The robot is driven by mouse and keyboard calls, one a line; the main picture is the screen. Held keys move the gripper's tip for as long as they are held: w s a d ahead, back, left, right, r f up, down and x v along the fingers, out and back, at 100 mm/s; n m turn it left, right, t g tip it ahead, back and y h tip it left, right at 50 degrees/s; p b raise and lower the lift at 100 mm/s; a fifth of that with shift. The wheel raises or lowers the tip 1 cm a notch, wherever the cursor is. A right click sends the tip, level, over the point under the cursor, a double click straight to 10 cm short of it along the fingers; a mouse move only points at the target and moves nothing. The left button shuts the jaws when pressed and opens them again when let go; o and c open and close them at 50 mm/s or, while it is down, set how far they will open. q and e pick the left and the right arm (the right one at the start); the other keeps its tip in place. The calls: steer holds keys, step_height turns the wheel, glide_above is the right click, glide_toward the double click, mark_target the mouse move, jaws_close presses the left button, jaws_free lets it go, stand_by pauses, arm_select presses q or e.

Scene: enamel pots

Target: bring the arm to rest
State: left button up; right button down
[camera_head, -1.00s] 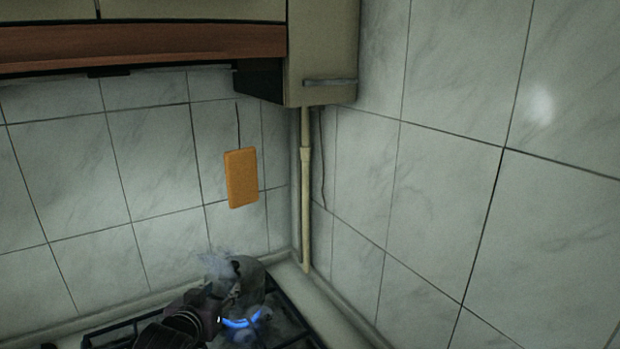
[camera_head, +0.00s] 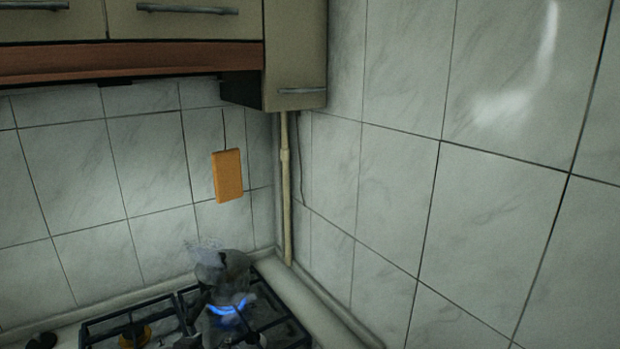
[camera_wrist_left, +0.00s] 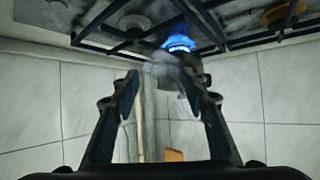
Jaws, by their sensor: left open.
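My left gripper (camera_wrist_left: 160,82) is open in the left wrist view, its two dark fingers spread wide with nothing clearly held between them. That view appears upside down, with the stove at the top. A small grey pot (camera_head: 224,268) with steam over it stands on the lit back burner in the head view. Its blue flame (camera_head: 230,306) also shows in the left wrist view (camera_wrist_left: 178,43), beyond the fingertips. I cannot tell the distance between fingers and pot. I cannot make out the left gripper clearly in the head view. My right gripper is not in view.
The gas stove's black grate (camera_head: 150,312) fills the lower left. An orange board (camera_head: 228,175) hangs on the tiled wall behind it. A pale pipe (camera_head: 286,190) runs down the corner. Cabinets (camera_head: 185,22) overhang the stove. Tiled wall closes off the right side.

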arm_select(q)
steer(key=s+f+g, duration=0.1)
steer(key=s+f, duration=0.2)
steer(key=s, duration=0.2)
steer(key=s+d+f+g, duration=0.1)
steer(key=s+f, duration=0.2)
steer(key=s, duration=0.3)
steer(key=s+f+g, duration=0.2)
steer(key=s+f, duration=0.2)
steer(key=s, duration=0.2)
steer(key=shift+s+d+m, duration=0.2)
steer(key=shift+d+m, duration=0.1)
steer(key=shift+m, duration=0.1)
steer(key=s+f+g, duration=0.3)
steer(key=s+g, duration=0.1)
steer(key=s, duration=1.3)
step_height(320, 180, down, 27)
steer(key=g+b, duration=0.1)
steer(key=b, duration=0.2)
steer(key=s+a+f+m+g+b, duration=0.1)
steer(key=s+a+f+b, duration=0.1)
steer(key=s+f, duration=1.6)
step_height(320, 180, down, 3)
steer(key=shift+s+a+r+g, duration=0.1)
steer(key=shift+s+a+g, duration=0.3)
steer(key=shift+a, duration=0.05)
